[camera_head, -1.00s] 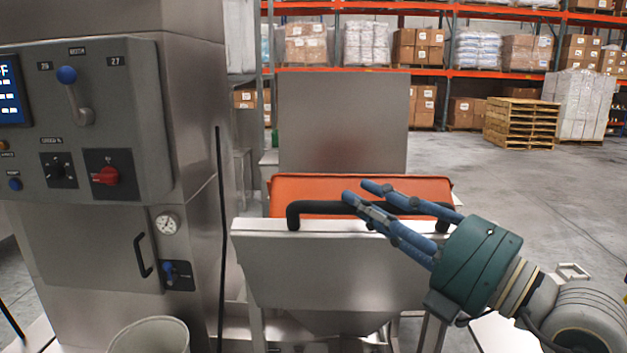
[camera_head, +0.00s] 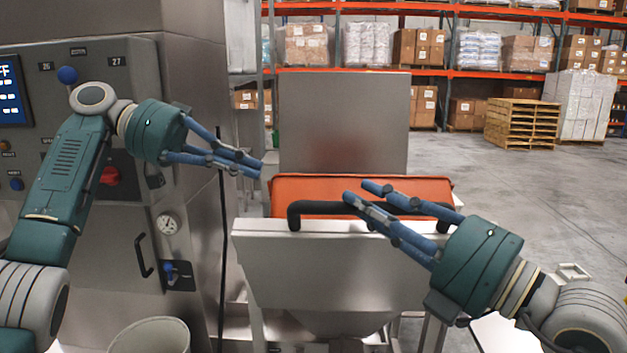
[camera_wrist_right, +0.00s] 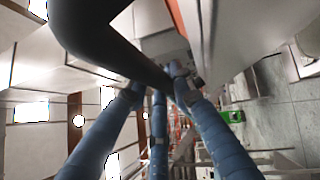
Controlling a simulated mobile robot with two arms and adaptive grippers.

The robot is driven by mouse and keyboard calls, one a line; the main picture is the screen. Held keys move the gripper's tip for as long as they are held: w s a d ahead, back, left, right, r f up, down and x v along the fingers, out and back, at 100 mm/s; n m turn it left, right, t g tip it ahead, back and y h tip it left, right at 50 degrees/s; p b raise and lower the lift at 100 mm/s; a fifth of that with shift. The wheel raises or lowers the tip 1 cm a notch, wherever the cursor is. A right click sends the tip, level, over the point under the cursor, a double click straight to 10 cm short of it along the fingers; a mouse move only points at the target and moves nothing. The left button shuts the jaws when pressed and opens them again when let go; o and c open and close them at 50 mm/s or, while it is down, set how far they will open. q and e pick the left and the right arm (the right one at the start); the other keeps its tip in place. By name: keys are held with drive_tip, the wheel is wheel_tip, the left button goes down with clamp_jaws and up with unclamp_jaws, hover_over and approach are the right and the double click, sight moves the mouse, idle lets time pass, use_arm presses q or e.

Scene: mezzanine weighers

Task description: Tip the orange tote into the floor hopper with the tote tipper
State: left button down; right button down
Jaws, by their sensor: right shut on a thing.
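The orange tote (camera_head: 362,190) sits in the tote tipper (camera_head: 330,262), behind its pale metal front panel; only its upper front part shows. A black handle bar (camera_head: 294,214) runs along the top of that panel, and it also shows in the right wrist view (camera_wrist_right: 85,30). My right gripper (camera_head: 356,192) is shut on the handle bar near its middle-right, fingers around it. My left gripper (camera_head: 258,168) hangs left of the tote, apart from the handle, with its fingertips close together; whether it is open is unclear.
A steel cabinet (camera_head: 195,60) with a control panel, knobs and a red switch stands on the left. A grey bin (camera_head: 150,336) is at its foot. An upright metal plate (camera_head: 343,120) rises behind the tote. Open floor (camera_head: 530,190) lies to the right, with pallets (camera_head: 524,122) beyond.

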use_arm(q)
wheel_tip(320, 180, up, 5)
drive_tip(key=s+d+m+g+h, duration=0.2)
drive_tip(key=s, duration=0.1)
hover_over(314, 224)
drive_tip(key=f, duration=0.4)
drive_tip(key=shift+w+a+f, duration=0.1)
drive_tip(key=shift+w+f, duration=0.1)
drive_tip(key=shift+w, duration=0.05)
drive_tip(key=shift+s+f, duration=0.25)
drive_tip(key=shift+f, duration=0.15)
use_arm(e)
drive_tip(key=shift+w, duration=0.1)
